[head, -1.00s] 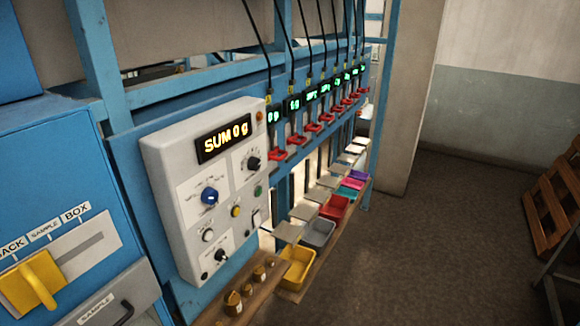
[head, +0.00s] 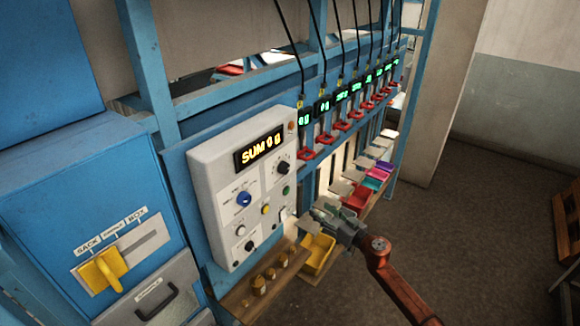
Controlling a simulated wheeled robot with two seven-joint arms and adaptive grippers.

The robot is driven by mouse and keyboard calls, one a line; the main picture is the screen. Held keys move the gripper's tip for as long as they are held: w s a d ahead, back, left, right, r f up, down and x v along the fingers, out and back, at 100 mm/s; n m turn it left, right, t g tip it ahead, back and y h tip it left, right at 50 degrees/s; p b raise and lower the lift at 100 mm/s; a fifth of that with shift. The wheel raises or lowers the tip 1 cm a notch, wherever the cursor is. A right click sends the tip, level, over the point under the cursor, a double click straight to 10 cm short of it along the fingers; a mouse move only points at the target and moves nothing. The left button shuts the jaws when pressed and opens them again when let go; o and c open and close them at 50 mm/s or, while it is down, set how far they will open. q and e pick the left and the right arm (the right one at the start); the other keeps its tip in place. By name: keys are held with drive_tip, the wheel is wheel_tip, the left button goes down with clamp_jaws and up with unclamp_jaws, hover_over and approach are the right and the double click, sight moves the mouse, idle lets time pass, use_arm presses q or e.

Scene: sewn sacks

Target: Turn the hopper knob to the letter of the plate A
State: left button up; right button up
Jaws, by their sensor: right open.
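No plate marked A is legible. My right gripper (head: 314,217) is open and empty, just right of the panel's lower right edge, apart from the knobs. My left gripper is not in view.
A yellow lever (head: 104,268) sits on the blue cabinet under SACK and BOX labels. Brass weights (head: 259,283) stand on a wooden shelf below the panel. Yellow (head: 318,255) and red (head: 355,199) bins and several scales line the right.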

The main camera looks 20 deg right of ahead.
sight(287, 171)
drive_tip(key=a+r+n+y+p, duration=0.1)
drive_tip(key=a+r, duration=0.1)
drive_tip(key=r, duration=0.4)
drive_tip(key=s+a+r+y+p, duration=0.1)
drive_tip(key=a+r, duration=0.2)
drive_tip(key=r, duration=0.3)
drive_tip(key=a+r+n+y, duration=0.1)
drive_tip(key=a+r, duration=0.1)
drive_tip(key=r, duration=0.3)
drive_tip(key=shift+g, duration=0.4)
drive_tip(key=x, duration=0.3)
drive_tip(key=p+x, duration=0.1)
drive_tip(key=x, duration=0.3)
drive_tip(key=shift+w+a+r, duration=0.15)
drive_tip(key=shift+a+r, duration=0.1)
drive_tip(key=shift+a, duration=0.05)
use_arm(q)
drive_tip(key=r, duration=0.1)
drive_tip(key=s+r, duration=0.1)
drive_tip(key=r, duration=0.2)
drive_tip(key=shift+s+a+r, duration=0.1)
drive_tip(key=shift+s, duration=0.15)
use_arm(e)
drive_tip(key=shift+c, duration=0.7)
drive_tip(key=c, duration=1)
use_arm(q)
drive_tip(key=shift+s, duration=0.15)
